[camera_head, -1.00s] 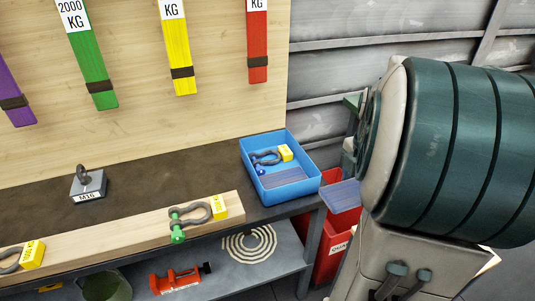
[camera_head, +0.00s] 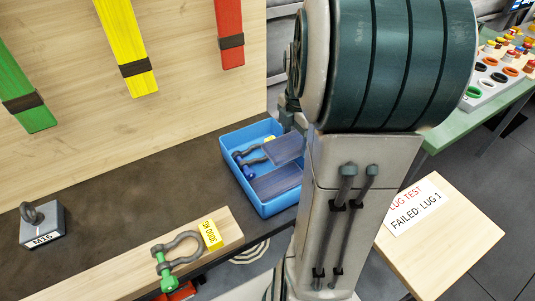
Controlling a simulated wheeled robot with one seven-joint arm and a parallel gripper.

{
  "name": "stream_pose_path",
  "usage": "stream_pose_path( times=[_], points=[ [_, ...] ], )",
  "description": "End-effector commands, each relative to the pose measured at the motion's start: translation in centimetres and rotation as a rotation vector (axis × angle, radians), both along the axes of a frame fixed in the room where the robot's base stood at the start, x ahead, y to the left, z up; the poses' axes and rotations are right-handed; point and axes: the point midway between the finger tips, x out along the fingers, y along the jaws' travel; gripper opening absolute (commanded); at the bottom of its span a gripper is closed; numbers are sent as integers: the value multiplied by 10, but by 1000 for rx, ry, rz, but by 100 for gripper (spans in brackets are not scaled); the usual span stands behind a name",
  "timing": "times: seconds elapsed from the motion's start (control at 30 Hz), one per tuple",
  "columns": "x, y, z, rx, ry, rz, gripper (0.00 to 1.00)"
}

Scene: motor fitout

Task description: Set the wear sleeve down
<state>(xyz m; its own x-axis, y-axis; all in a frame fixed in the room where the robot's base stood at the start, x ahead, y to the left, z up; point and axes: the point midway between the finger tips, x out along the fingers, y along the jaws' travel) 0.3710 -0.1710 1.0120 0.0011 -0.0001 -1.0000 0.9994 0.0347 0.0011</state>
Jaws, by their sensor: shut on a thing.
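The wear sleeve (camera_head: 284,149), a flat blue-grey ribbed piece, hangs from my gripper (camera_head: 291,118) over the back right part of the blue tray (camera_head: 235,136). My gripper is shut on it; the fingers are partly hidden by my arm. A second, similar blue-grey piece (camera_head: 277,184) lies in the front right of the tray. I cannot tell whether the held sleeve touches the tray's contents.
A shackle (camera_head: 247,158) with a blue pin lies in the tray's left part. On the bench, a green-pinned shackle (camera_head: 178,246) with a yellow tag rests on a wooden beam (camera_head: 125,275). An M16 block (camera_head: 43,224) stands left. A sign board (camera_head: 440,235) is at right.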

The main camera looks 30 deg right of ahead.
Motion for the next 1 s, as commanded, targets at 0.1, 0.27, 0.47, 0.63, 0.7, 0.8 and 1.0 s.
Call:
stream_pose_path(
  times=[0.1,0.27,0.47,0.63,0.7,0.8,1.0],
  points=[
    [18,22,-17,3,4,5,43],
    [37,43,-33,1,3,3,43],
    [44,52,-45,1,2,0,43],
    [44,52,-70,1,3,-1,43],
    [44,52,-77,0,2,0,43],
    [44,52,-81,-1,1,0,43],
    [44,51,-81,-1,0,-1,43]
  ],
)
